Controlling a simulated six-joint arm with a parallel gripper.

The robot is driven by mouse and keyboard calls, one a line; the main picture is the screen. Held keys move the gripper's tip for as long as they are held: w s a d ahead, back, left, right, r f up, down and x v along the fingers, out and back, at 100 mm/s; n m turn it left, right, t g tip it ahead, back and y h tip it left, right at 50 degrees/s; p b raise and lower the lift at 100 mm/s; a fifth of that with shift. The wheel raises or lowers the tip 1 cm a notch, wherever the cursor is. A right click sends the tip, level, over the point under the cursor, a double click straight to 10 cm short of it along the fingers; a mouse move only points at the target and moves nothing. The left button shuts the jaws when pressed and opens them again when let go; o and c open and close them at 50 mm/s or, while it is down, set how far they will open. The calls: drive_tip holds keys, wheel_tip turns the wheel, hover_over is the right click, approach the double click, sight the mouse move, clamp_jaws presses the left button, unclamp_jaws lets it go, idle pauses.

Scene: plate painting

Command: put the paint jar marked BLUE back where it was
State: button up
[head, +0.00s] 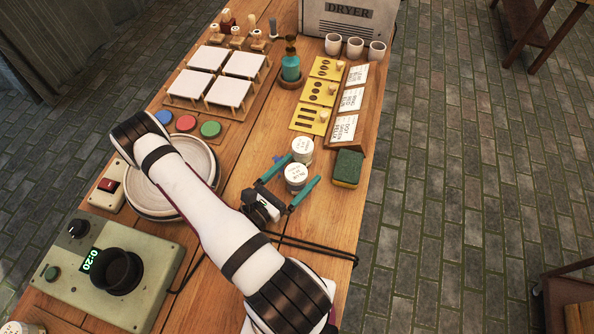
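Two white jars with pale tops stand close together on the wooden table, a far jar (302,147) and a near jar (296,175). Their lettering is too small to read, so I cannot tell which is marked BLUE. My gripper (303,168) has its teal fingers spread wide, one on each side of the near jar, with gaps visible; its height over the table is unclear. A small blue patch (279,158) shows beside the left fingertip, partly hidden. Blue (164,117), red (186,123) and green (210,129) discs lie on a wooden board at left.
A green-yellow sponge (347,168) lies right of the jars. Yellow stencil cards (308,119) and a card rack (344,136) are beyond. A round plate wheel (142,195) sits under my arm. A control box (120,270) is at near left.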

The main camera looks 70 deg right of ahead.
drive_tip(key=shift+r, duration=0.1)
drive_tip(key=shift+w+a, duration=0.2)
drive_tip(key=shift+a, duration=0.1)
drive_tip(key=v, duration=1.1)
drive_tip(key=shift+a, duration=0.2)
drive_tip(key=a+r+m+t+y, duration=0.2)
drive_tip(key=a+r+m+y, duration=1.2)
drive_tip(key=a+m, duration=0.1)
drive_tip(key=shift+s+a+r+m+t+y, duration=0.2)
drive_tip(key=shift+a+r+m+t+y, duration=0.15)
drive_tip(key=shift+m, duration=0.35)
drive_tip(key=shift+o, duration=0.3)
drive_tip(key=a+r+m+t+y, duration=0.2)
drive_tip(key=a+r+t+y, duration=0.1)
drive_tip(key=a, duration=0.3)
drive_tip(key=shift+w+r+t, duration=0.3)
drive_tip(key=shift+w+t, duration=0.2)
drive_tip(key=shift+t, duration=0.35)
drive_tip(key=shift+a+y, duration=0.1)
drive_tip(key=shift+y, duration=0.15)
